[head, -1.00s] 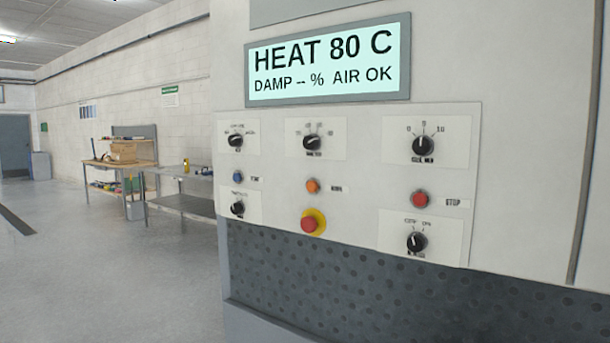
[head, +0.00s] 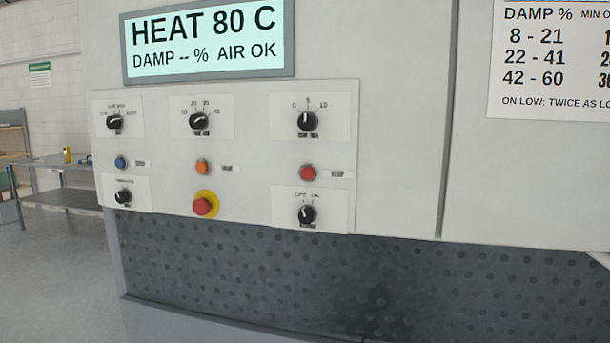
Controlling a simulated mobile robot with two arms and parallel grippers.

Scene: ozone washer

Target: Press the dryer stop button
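The dryer's control panel (head: 248,160) is on the pale machine front in the head view. The red stop button (head: 307,173) sits at the panel's right, between two black knobs, with a small label reading STOP in the earlier frame. A larger red mushroom button (head: 202,205) on a yellow ring is lower and to its left. An orange button (head: 202,167) and a blue button (head: 121,162) are in the same row as the stop button. The display (head: 208,38) reads HEAT 80 C, DAMP -- %, AIR OK. Neither gripper is in view.
Several black knobs, such as the upper right one (head: 307,121), surround the buttons. A dark dimpled panel (head: 350,285) runs below. A damp chart (head: 550,58) is at the upper right. A metal table (head: 65,195) stands at the left, with open floor (head: 60,275) before it.

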